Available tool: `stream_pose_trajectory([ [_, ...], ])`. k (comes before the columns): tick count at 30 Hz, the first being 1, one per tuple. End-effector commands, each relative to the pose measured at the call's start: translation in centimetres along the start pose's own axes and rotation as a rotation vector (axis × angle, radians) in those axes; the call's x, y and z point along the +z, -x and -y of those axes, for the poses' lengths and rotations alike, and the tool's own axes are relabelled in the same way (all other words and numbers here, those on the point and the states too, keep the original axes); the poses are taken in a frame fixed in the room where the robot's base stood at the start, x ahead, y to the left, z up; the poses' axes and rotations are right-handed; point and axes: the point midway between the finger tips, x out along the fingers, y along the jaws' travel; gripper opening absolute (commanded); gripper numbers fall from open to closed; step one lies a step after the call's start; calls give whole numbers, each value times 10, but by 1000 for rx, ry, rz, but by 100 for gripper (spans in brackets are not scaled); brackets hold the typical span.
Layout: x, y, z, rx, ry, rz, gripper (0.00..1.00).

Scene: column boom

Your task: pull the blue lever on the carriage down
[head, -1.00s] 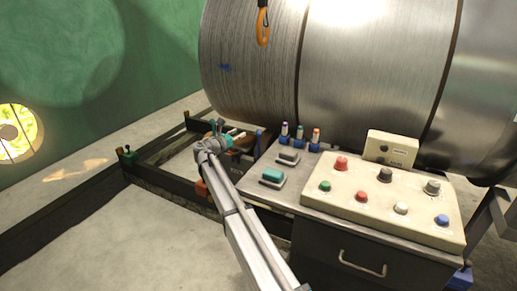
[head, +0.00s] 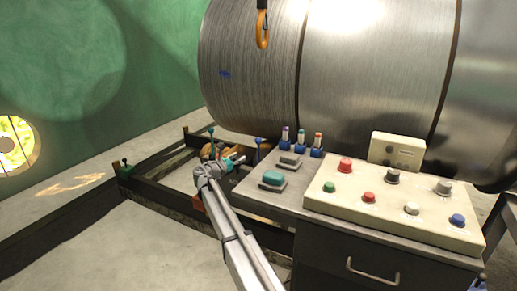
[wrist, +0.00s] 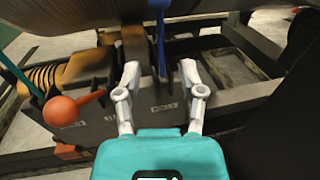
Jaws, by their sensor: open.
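The blue lever (wrist: 160,22) stands upright in the wrist view, at the top middle, beyond my gripper (wrist: 160,74). It also shows in the head view (head: 258,143), right of and above the gripper (head: 239,161). My gripper is open, its two pale fingers apart with nothing held between them. The lever lines up with the gap between the fingertips; I cannot tell the exact distance. The carriage (wrist: 100,122) is a dark grey body below the lever. An orange ball-ended lever (wrist: 62,110) and a teal lever (wrist: 14,72) are on the left.
A large metal drum (head: 370,80) stands behind. A control console (head: 390,205) with several knobs is right of my arm. Dark rails (head: 160,201) run across the floor. An orange hook (head: 262,30) hangs above. Open floor (head: 110,245) lies at left.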

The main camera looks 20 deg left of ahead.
Motion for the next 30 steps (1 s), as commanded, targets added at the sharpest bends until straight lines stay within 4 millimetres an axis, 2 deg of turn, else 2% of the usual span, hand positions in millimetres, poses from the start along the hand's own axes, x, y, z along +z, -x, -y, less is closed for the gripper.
stream_pose_trajectory([
  [8, 0, -3, 0, 0, 0, 0, 51],
  [14, 0, -17, -1, -1, 0, 0, 51],
  [20, 0, -42, -2, 0, 0, 0, 51],
  [30, 0, -95, -2, 0, 0, 0, 51],
])
